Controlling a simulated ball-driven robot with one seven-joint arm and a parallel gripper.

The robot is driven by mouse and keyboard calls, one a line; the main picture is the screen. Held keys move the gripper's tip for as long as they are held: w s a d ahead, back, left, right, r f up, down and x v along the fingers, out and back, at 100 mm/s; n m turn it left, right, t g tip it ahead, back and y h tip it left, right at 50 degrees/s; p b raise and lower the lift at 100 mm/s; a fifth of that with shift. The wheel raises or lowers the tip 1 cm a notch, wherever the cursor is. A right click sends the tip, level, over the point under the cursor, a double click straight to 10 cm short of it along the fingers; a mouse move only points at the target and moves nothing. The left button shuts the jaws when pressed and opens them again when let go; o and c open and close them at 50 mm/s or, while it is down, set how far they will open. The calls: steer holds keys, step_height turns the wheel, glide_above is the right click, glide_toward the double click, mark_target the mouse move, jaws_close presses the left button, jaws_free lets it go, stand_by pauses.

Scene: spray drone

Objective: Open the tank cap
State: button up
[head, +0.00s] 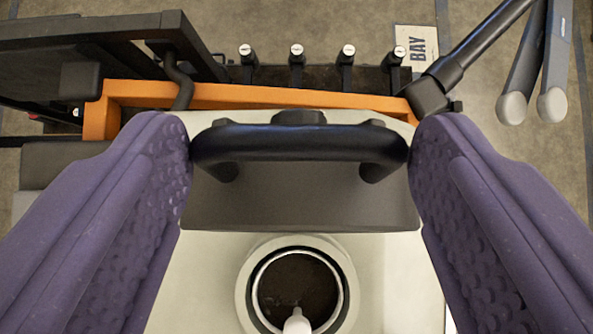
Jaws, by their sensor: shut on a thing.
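My gripper (300,138) has its two purple fingers at the left and right, and they are shut on the two ends of a black bar handle (300,148). The handle stands on a dark grey panel (300,205) on top of the pale tank (205,275). Below the panel is a round pale ring (247,283) around a dark brown round area (290,280). A small white rounded tip (297,322) shows at its lower edge. No separate cap shows clearly; I cannot tell whether the dark area is an opening or a cap face.
An orange frame bar (250,97) runs behind the tank, with several black posts with pale tops (297,52) beyond it. Black frame arms (90,28) stand at the upper left. A black strut (485,45) and grey rounded legs (555,75) stand at the upper right. A "BAY" floor sign (416,45) lies behind.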

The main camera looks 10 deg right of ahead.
steer(key=shift+d+r, duration=0.1)
steer(key=shift+r, duration=0.25)
steer(key=o, duration=1.2)
steer(key=shift+o, duration=0.2)
steer(key=shift+f, duration=0.1)
steer(key=shift+s+r+b, duration=0.35)
steer(key=shift+b, duration=0.25)
steer(key=b+v, duration=0.2)
steer(key=v, duration=0.4)
steer(key=shift+s+r+b, duration=0.25)
steer(key=shift+s+b, duration=0.05)
